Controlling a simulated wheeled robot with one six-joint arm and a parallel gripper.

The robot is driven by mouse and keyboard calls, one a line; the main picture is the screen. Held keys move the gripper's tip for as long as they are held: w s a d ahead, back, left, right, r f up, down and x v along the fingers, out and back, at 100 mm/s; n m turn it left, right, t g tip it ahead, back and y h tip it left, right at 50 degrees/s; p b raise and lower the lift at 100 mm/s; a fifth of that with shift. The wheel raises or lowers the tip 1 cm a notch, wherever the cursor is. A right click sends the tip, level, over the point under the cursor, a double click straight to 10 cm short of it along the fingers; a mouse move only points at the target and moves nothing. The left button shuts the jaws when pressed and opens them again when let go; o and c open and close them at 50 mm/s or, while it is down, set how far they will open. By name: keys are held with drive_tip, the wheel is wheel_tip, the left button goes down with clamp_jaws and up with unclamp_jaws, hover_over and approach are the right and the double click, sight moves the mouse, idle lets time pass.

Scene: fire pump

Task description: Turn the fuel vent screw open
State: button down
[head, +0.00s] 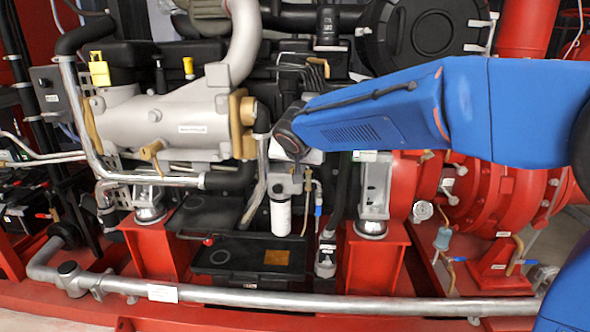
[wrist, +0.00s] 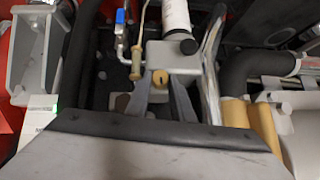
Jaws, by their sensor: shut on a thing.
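The fuel vent screw (wrist: 160,78) is a small brass-coloured knob with a dark mark on its face, set in a pale grey block (wrist: 172,56) in the wrist view. My gripper (wrist: 159,86) has its two grey fingers on either side of the screw, shut on it. How far the screw is turned cannot be told. In the head view the white fuel filter (head: 281,216) hangs below the grey filter head (head: 287,182). The screw and my fingers are hidden there behind my blue arm.
A small valve with a blue handle (wrist: 120,18) and a hose with a tan end (wrist: 136,66) are close to my fingers. A bent metal pipe (wrist: 210,70) runs on the other side. The white filter (wrist: 177,22) also shows in the wrist view.

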drive_tip(key=n+h, duration=0.1)
drive_tip(key=h, duration=0.1)
drive_tip(key=a+n+h, duration=0.1)
drive_tip(key=h, duration=0.1)
drive_tip(key=shift+a+f+n+h, duration=0.1)
drive_tip(key=shift+a+n+h, duration=0.05)
drive_tip(key=shift+n+h, duration=0.2)
drive_tip(key=n+h, duration=0.2)
drive_tip(key=h, duration=0.1)
drive_tip(key=n+t+h, duration=0.1)
drive_tip(key=shift+a+f+h, duration=0.35)
drive_tip(key=shift+f, duration=0.05)
drive_tip(key=n+t+h, duration=0.1)
drive_tip(key=n+h, duration=0.1)
drive_tip(key=f+n+t+h, duration=0.1)
drive_tip(key=n, duration=0.1)
drive_tip(key=n+t+h, duration=0.1)
drive_tip(key=n+h, duration=0.1)
drive_tip(key=shift+a+f+t+h, duration=0.1)
drive_tip(key=shift+f+t+h, duration=0.2)
drive_tip(key=shift+t, duration=0.1)
drive_tip(key=shift+n, duration=0.25)
drive_tip(key=c, duration=1.5)
unclamp_jaws()
drive_tip(key=shift+c, duration=0.2)
drive_tip(key=v, duration=1.7)
drive_tip(key=shift+f, duration=0.3)
